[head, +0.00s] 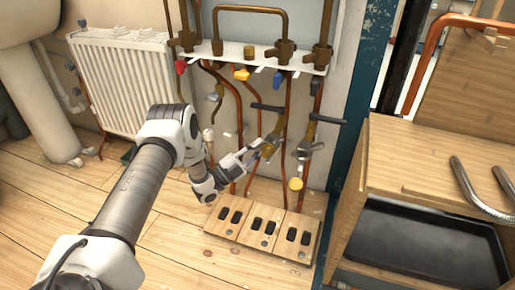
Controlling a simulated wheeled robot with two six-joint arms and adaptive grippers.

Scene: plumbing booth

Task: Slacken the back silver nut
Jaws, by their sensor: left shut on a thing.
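My left gripper (254,157) reaches in from the left to a brass-coloured fitting (269,149) low on the middle copper pipe. Its fingers are shut on a part there; the fingers and the small size hide much of that part, and I cannot tell whether it is the back silver nut. A greyish fitting (305,147) sits on the pipe to the right, apart from my gripper. Another silvery fitting (215,95) is higher up on the left. My right gripper is not in view.
A white rail (235,49) with coloured valve handles runs above the pipes. A wooden board with dark slots (263,226) lies on the floor below. A white radiator (120,80) stands left; a wooden cabinet (430,160) with a black tray (410,245) stands right.

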